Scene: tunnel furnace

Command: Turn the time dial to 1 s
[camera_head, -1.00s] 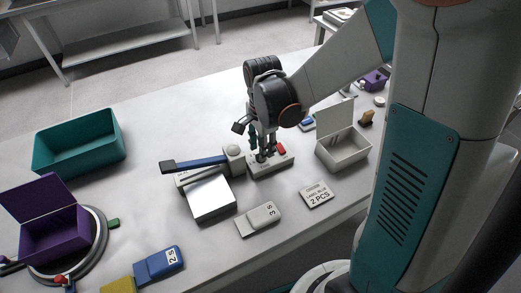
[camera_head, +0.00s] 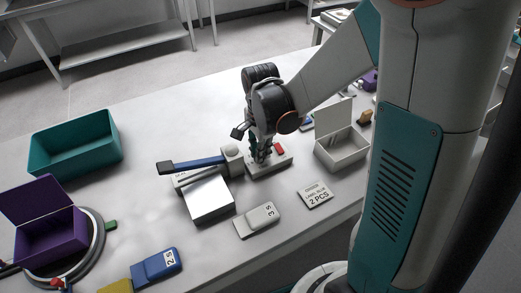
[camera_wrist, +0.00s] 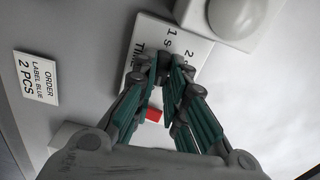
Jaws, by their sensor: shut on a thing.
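The white time panel (camera_head: 271,170) lies on the table below my gripper. In the wrist view the panel (camera_wrist: 148,34) shows printed "1 s", a "2" and part of the word "TIM". My gripper (camera_wrist: 164,64) points down at the panel, with its fingers closed around the dial. The fingers cover the dial, so its pointer and setting cannot be read. A red part (camera_wrist: 153,114) shows between the fingers in the wrist view. In the head view my gripper (camera_head: 261,159) is low over the panel, with the red part (camera_head: 279,148) beside it.
An open white box (camera_head: 342,153) is at the right.

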